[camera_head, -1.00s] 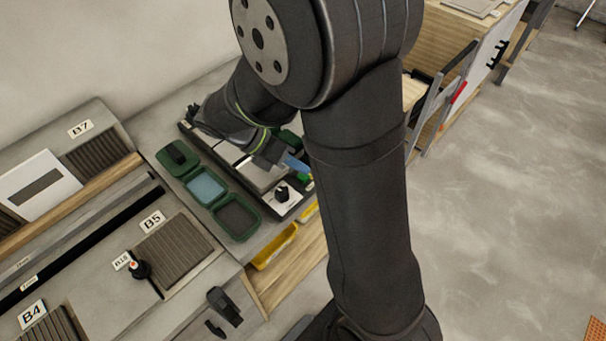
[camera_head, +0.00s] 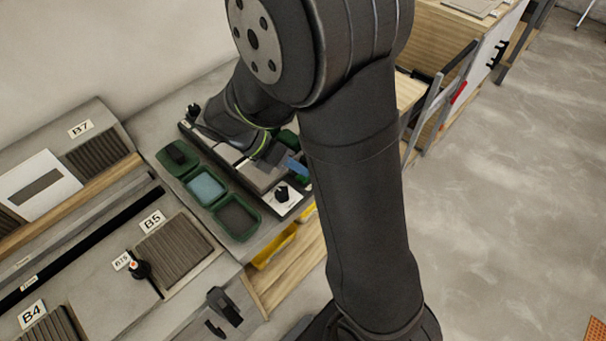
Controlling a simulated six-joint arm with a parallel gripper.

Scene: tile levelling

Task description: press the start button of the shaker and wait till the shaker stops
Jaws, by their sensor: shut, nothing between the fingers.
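The shaker (camera_head: 254,176) is a low, dark-framed device with a grey plate on the bench. At its front end is a white panel (camera_head: 288,205) with a black knob (camera_head: 282,193). I cannot tell whether the fingertips touch anything. The start button cannot be made out, and my arm covers part of the shaker.
Three green trays (camera_head: 205,188) stand left of the shaker; the middle one has a light blue inside. Yellow bins (camera_head: 274,246) sit below the bench edge. Open floor lies to the right.

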